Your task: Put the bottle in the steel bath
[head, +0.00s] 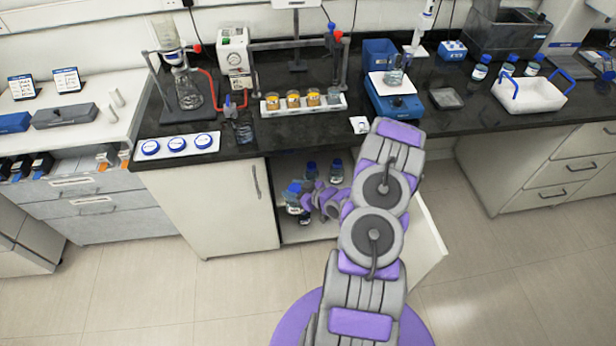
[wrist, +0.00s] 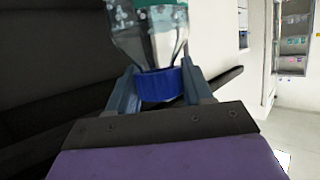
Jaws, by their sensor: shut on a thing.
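My gripper (wrist: 160,90) is shut on a clear glass bottle (wrist: 150,35) by its blue screw cap, with one finger on each side of the cap in the wrist view. In the head view the held bottle (head: 293,208) is small and partly hidden by my gripper (head: 300,191), at the open cabinet under the bench. I cannot tell whether it touches the cabinet floor. The steel bath (head: 488,42) is a dark grey, box-shaped vessel at the back right of the bench, far from my gripper.
More blue-capped bottles (head: 336,172) stand inside the cabinet. An open cabinet door (head: 428,240) is to the right of my arm. The black bench top (head: 250,165) holds a rack of amber beakers (head: 293,101), a blue scale (head: 394,103) and a white tray (head: 530,98). The floor in front is clear.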

